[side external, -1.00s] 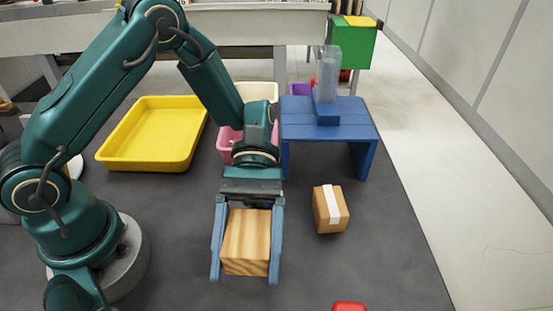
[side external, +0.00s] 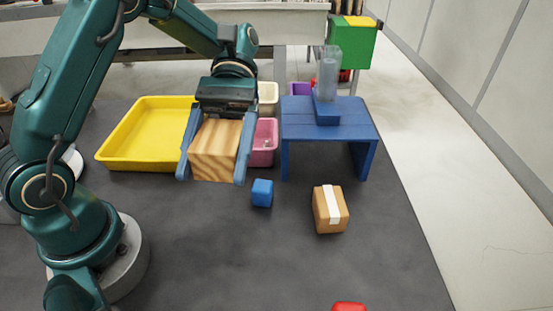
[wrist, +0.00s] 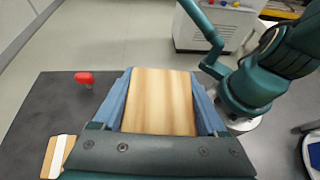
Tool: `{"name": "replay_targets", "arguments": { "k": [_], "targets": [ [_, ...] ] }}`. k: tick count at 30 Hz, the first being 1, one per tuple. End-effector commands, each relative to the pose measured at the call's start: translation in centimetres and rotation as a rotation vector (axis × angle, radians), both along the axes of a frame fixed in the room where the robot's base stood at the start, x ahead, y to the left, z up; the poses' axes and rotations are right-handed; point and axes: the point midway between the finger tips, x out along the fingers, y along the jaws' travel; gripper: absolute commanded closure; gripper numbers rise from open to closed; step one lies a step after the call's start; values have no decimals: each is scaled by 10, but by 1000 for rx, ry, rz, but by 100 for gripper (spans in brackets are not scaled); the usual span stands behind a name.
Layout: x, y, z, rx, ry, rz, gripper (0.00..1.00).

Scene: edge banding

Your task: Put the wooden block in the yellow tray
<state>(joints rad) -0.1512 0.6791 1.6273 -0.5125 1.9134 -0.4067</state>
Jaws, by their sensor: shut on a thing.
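The wooden block (side external: 215,151) is light brown with visible grain. My gripper (side external: 211,174) is shut on it, with one blue finger on each side, and holds it raised above the dark table. In the wrist view the block (wrist: 159,100) fills the space between the fingers of my gripper (wrist: 160,82). The yellow tray (side external: 128,163) lies on the table at the left, just left of and behind the held block in the side view. Its inside looks empty where it shows; its right part is hidden behind my gripper.
A blue cube (side external: 262,193) and a taped cardboard box (side external: 330,209) sit on the table right of my gripper. A blue stand (side external: 345,130) bears a clear bottle (side external: 328,75). Pink (side external: 265,142) and cream (side external: 268,97) bins stand behind. A red object (side external: 349,306) is at the front.

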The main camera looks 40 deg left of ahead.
Motion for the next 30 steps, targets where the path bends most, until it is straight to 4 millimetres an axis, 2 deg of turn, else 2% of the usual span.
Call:
{"name": "replay_targets", "arguments": {
  "k": [8, 11, 18, 23, 27, 30],
  "targets": [
    [-19, 54, -33, -2, 3, -192, 88],
    [-28, 83, -44, -1, 3, -303, 88],
    [-51, 172, -59, 1, 1, -673, 88],
    [-63, 235, -55, -1, 0, -964, 88],
    [-71, 291, -42, 2, -3, -1240, 88],
    [-74, 325, -29, 1, -3, -1420, 88]
  ]
}}
